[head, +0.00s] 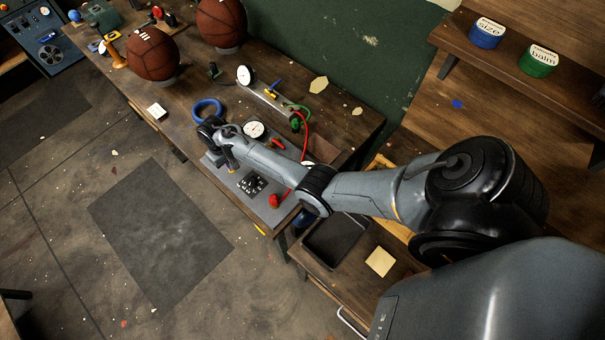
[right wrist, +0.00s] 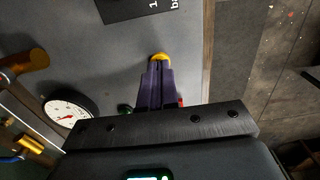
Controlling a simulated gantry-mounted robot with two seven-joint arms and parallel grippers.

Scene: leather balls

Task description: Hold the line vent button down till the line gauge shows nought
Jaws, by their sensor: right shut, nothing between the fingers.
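My right gripper (head: 230,168) is shut and empty, pointing down at the grey panel (head: 215,158) on the bench. In the right wrist view its dark fingertips (right wrist: 160,78) are right at a yellow button (right wrist: 160,57), seemingly touching it; I cannot tell how far it is pressed. A white round gauge (right wrist: 70,112) with a red needle lies left of the fingers; its reading is too small to tell. A white gauge also shows in the head view (head: 253,129), just beyond my forearm. My left gripper is out of view.
A red knob (head: 275,201) and a black block of switches (head: 252,184) sit near the gripper. A blue ring (head: 207,109), a second gauge (head: 245,75) and a red hose (head: 304,140) lie beyond. Two leather balls (head: 152,54) (head: 221,22) stand farther back.

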